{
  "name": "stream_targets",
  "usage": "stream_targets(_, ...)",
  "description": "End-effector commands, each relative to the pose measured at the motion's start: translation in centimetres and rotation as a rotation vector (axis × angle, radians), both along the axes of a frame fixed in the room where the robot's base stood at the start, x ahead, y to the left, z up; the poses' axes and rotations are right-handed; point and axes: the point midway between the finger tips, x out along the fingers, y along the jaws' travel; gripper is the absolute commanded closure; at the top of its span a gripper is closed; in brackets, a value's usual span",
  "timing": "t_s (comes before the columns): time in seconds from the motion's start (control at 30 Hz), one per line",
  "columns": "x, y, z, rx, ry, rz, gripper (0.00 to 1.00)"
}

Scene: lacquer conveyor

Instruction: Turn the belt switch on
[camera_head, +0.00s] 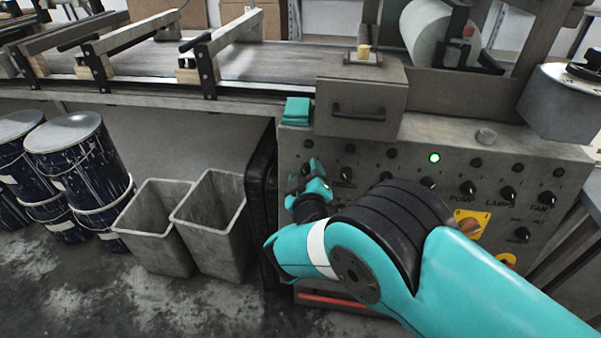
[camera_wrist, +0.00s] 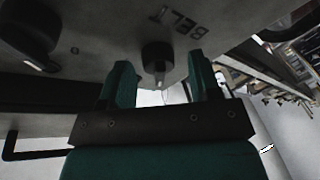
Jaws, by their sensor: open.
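The belt switch (camera_wrist: 156,55) is a small black rotary knob with a pale pointer mark, on the grey control panel (camera_wrist: 95,20) beside the upside-down label "BELT" (camera_wrist: 182,22). My gripper (camera_wrist: 163,82) is open, with its two teal fingers on either side of the knob in the wrist view. The knob shows in the gap between them; I cannot tell whether they touch it. In the head view my gripper (camera_head: 313,178) is in front of the left part of the panel (camera_head: 415,135), and my gripper and arm hide the belt switch there.
Other knobs surround it, with a larger black knob (camera_wrist: 30,35) close by in the wrist view. A green lamp (camera_head: 434,157) is lit. A metal box with a handle (camera_head: 358,108) sits above. Grey bins (camera_head: 160,225) and paint drums (camera_head: 80,165) stand left, below the conveyor (camera_head: 150,60).

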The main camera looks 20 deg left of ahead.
Motion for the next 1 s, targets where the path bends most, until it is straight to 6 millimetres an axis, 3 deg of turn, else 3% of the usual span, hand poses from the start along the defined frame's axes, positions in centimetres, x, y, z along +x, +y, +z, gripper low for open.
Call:
stream_targets(0.17,0.06,-0.1,0.01,0.0,0.0,-0.001,0.43)
stream_targets(0.4,-0.03,0.03,0.03,0.0,0.0,0.0,0.92)
stream_targets(0.77,-0.15,0.21,-0.29,0.041,0.009,-0.004,0.91)
stream_targets(1.0,-0.2,0.31,-0.72,0.179,0.039,-0.029,0.91)
